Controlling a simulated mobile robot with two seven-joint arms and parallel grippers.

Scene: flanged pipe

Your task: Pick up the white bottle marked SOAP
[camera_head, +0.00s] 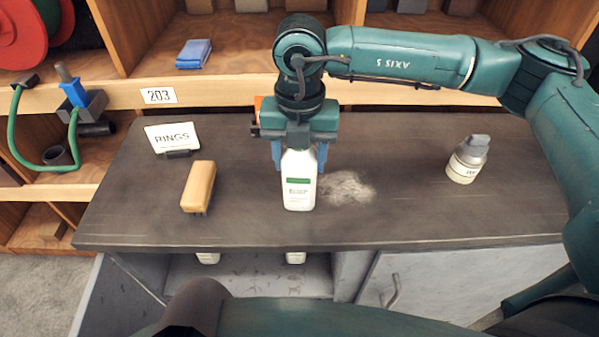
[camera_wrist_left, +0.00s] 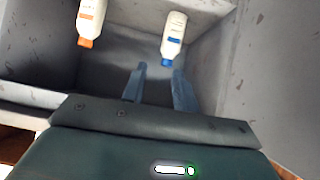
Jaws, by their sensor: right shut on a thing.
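A white bottle (camera_head: 299,190) with a green band and small dark lettering, too blurred to read surely, stands upright over the worktop. My right gripper (camera_head: 300,160) points down and is shut on its upper part; the fingers hide its top. I cannot tell whether its base touches the worktop. My left gripper (camera_wrist_left: 162,83) is open and empty in the left wrist view, inside a grey cabinet. A white bottle with a blue cap (camera_wrist_left: 173,35) lies beyond its fingertips. A white bottle with an orange cap (camera_wrist_left: 91,20) is farther left. Their labels are unreadable.
On the worktop (camera_head: 410,215) are a wooden brush (camera_head: 198,187), a RINGS sign (camera_head: 172,138), a grey-topped jar (camera_head: 467,160) and a pale powdery patch (camera_head: 347,188). Shelving with a blue cloth (camera_head: 194,54) stands behind. Grey cabinet walls (camera_wrist_left: 270,60) enclose my left gripper.

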